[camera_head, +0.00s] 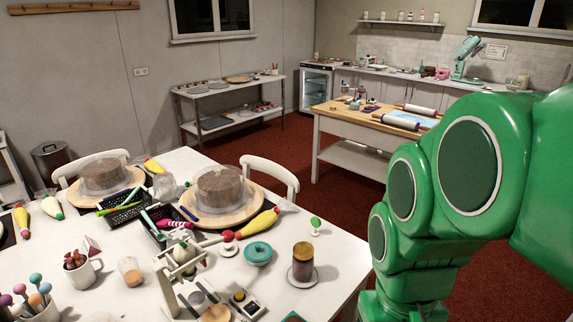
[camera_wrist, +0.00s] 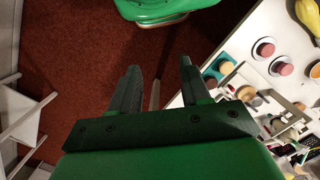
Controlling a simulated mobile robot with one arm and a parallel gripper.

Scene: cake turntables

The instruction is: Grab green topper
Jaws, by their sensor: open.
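A small green-topped piece (camera_head: 315,222), which looks like the green topper, stands near the right edge of the white table in the head view. A similar red-topped piece (camera_head: 228,237) stands to its left. My gripper (camera_wrist: 158,75) is open and empty in the wrist view, its two dark fingers apart over the red floor, beside the table's edge. It touches none of the table's things. In the head view my green arm fills the right side and the gripper does not show. I cannot surely pick out the green topper in the wrist view.
The white table (camera_head: 345,243) holds a teal lidded pot (camera_head: 258,254), a brown jar (camera_head: 303,262), two cakes under clear covers and several piping bags. A white chair (camera_head: 272,178) stands behind it. A wooden-topped table (camera_head: 335,117) is farther back. Red floor lies between.

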